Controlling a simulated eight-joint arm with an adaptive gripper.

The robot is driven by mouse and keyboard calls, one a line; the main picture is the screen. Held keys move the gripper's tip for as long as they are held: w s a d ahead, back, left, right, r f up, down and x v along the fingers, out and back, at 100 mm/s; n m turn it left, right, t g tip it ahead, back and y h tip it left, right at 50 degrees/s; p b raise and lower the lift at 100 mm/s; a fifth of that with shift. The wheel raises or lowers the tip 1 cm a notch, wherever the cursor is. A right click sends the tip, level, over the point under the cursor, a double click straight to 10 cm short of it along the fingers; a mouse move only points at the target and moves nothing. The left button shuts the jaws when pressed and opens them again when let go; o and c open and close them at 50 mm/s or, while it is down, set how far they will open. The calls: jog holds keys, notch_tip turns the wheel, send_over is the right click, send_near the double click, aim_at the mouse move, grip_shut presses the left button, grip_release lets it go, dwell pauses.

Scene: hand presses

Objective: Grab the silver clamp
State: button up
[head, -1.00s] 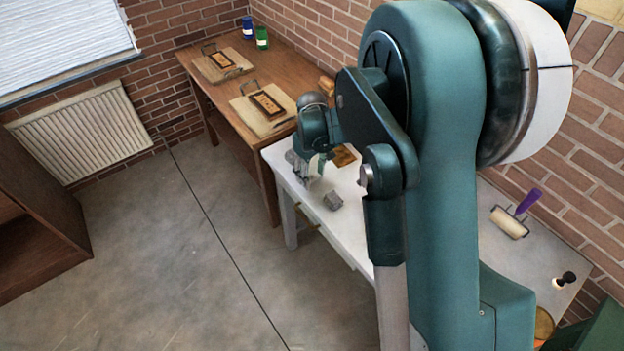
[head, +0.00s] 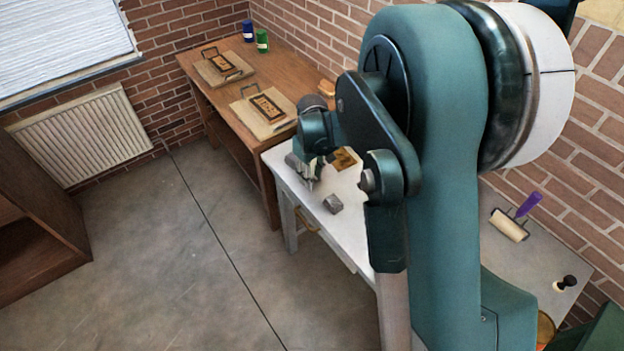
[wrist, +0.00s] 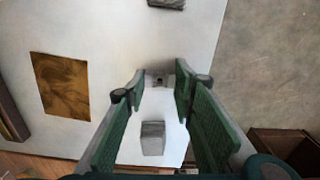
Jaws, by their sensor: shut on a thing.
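My gripper (wrist: 160,82) points down over the white table, with its two green-padded fingers apart on either side of a small grey metal piece (wrist: 158,79). This piece sits between the fingertips and looks like the silver clamp, though it is too small to make out clearly. In the head view my gripper (head: 312,180) is at the far end of the white table, its fingers partly hidden by my wrist. A grey block (wrist: 152,138) shows between the fingers lower in the wrist view; whether it touches them I cannot tell.
Another grey block (head: 333,204) lies on the white table (head: 345,232) near its front edge. A brown patterned sheet (wrist: 60,86) lies beside my gripper. The wooden table (head: 210,92) behind carries boards with framed plates. A roller (head: 510,224) lies at the right.

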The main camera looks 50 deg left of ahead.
notch_tip(320, 180, up, 10)
jog(key=shift+p, duration=0.3)
dwell(0.3)
jog(key=shift+f, duration=0.1)
dwell(0.4)
